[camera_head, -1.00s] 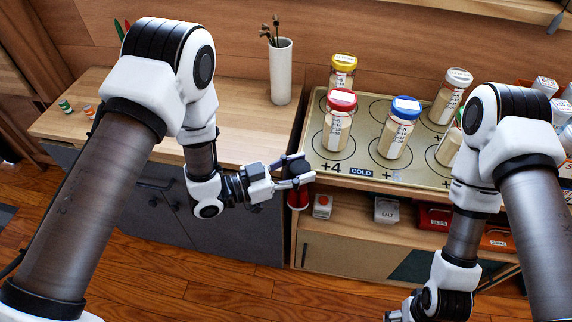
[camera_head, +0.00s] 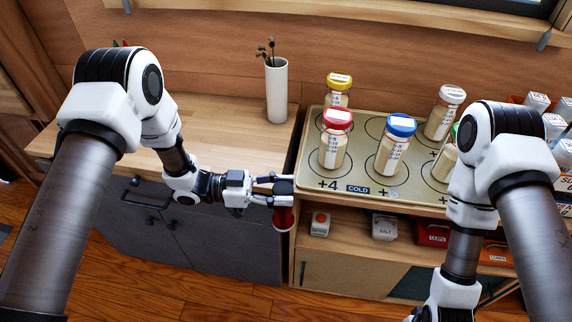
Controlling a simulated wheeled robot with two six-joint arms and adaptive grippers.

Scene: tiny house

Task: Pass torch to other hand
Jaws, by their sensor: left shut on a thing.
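The torch (camera_head: 284,217) shows a dark top and a red lower part, hanging roughly upright. My left gripper (camera_head: 282,191) is shut on its dark upper part, just in front of the counter gap left of the tray.
A gold tray (camera_head: 325,184) on the counter holds several lidded jars, among them a red-lidded one (camera_head: 335,146) and a blue-lidded one (camera_head: 394,152). A white vase (camera_head: 277,92) stands on the wooden counter (camera_head: 215,135). The shelf below holds small boxes. Floor space in front is free.

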